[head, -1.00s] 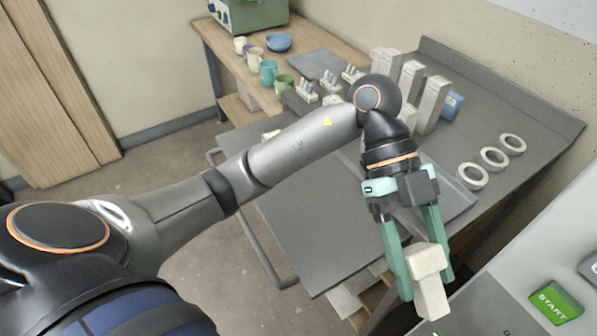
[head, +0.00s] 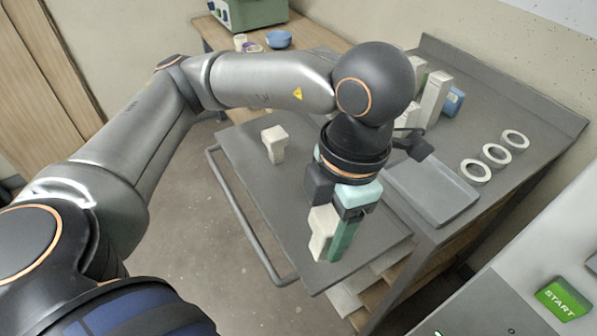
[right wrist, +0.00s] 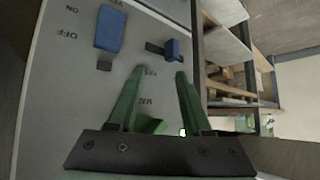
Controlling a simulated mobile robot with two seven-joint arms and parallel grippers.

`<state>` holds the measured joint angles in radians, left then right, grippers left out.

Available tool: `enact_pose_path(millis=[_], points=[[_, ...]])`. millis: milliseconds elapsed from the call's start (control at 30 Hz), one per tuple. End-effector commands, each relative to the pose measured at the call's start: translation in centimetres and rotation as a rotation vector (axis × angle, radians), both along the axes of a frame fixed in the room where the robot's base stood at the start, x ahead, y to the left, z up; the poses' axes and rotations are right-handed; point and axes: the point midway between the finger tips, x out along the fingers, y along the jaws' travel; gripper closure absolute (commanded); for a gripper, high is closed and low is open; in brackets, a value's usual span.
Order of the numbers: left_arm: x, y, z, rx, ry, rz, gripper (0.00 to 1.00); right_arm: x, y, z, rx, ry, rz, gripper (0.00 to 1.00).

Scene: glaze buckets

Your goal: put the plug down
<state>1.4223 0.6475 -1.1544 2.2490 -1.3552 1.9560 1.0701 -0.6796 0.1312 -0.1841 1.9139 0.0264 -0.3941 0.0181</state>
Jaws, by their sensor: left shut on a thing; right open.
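My left gripper (head: 335,246) is shut on a white plug (head: 322,226). The gripper points down over the grey cart top (head: 262,196), and the plug hangs upright at its left side. I cannot tell whether the plug touches the cart top. A second white plug (head: 274,145) stands on the cart's far left part, apart from the gripper. My right gripper (right wrist: 160,73) shows only in the right wrist view, open and empty, over a grey panel with blue switches (right wrist: 111,28).
The bench right of the cart holds a shallow grey tray (head: 432,192), three white rings (head: 495,154), upright pale blocks (head: 434,98) and a blue box (head: 453,101). A panel with a green START button (head: 563,298) is at lower right. The cart's near left area is clear.

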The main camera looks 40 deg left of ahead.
Motion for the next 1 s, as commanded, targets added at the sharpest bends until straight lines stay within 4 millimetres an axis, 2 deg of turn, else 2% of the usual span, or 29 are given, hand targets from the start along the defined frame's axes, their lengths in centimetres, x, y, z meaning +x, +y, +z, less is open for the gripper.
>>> enact_pose_path(millis=[100,300,533,667,867,1000], points=[[0.1,2.1,0.3,-0.036,-0.049,-0.081,1.00,0.0,0.0,-0.2,0.000,0.000,0.000,0.51],[0.2,4.9,1.1,-0.082,-0.106,-0.181,1.00,0.0,0.0,-0.3,0.000,0.000,0.000,0.51],[0.9,6.3,1.2,-0.104,-0.124,-0.221,1.00,0.0,0.0,-0.5,0.000,0.000,0.000,0.51],[3.0,7.5,-0.1,-0.105,-0.120,-0.217,1.00,0.0,0.0,-0.7,0.000,0.000,0.000,0.51],[7.4,9.9,-2.3,-0.105,-0.120,-0.216,1.00,0.0,0.0,-1.1,0.000,0.000,0.000,0.51],[9.6,11.2,-4.7,-0.102,-0.118,-0.218,1.00,0.0,0.0,-1.1,0.000,-0.001,0.000,0.51]])
